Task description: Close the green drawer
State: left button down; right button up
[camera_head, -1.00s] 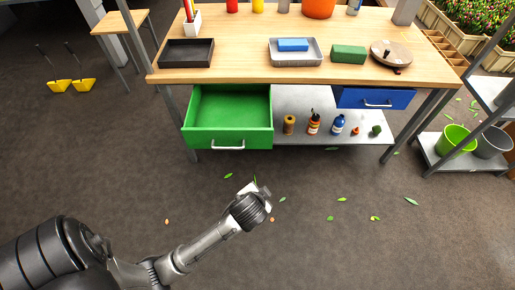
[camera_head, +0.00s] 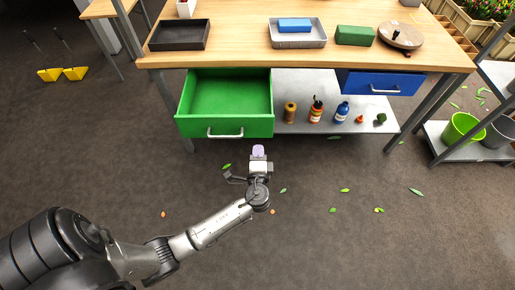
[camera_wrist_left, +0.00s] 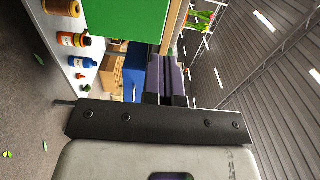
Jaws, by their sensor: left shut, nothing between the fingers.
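The green drawer (camera_head: 226,102) is pulled out under the left part of the wooden workbench, with an empty inside and a silver handle (camera_head: 225,133) on its front. In the left wrist view, the shut fingers (camera_wrist_left: 167,80) show in the middle, and a green panel (camera_wrist_left: 103,18), seemingly the drawer, fills the upper left. My right gripper is not in view.
The workbench (camera_head: 240,48) carries trays, a green block and a round dish. A blue drawer (camera_head: 385,82) sits under its right side. Several bottles stand on the metal shelf (camera_head: 345,103) below. The floor in front is clear except for scattered leaves.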

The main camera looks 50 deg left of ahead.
aim_at(258, 119)
pick_arm(q)
jog(key=b+x, duration=0.3)
jog(key=x, duration=0.8)
jog(key=shift+w+a, duration=0.15)
jog(key=shift+a, duration=0.1)
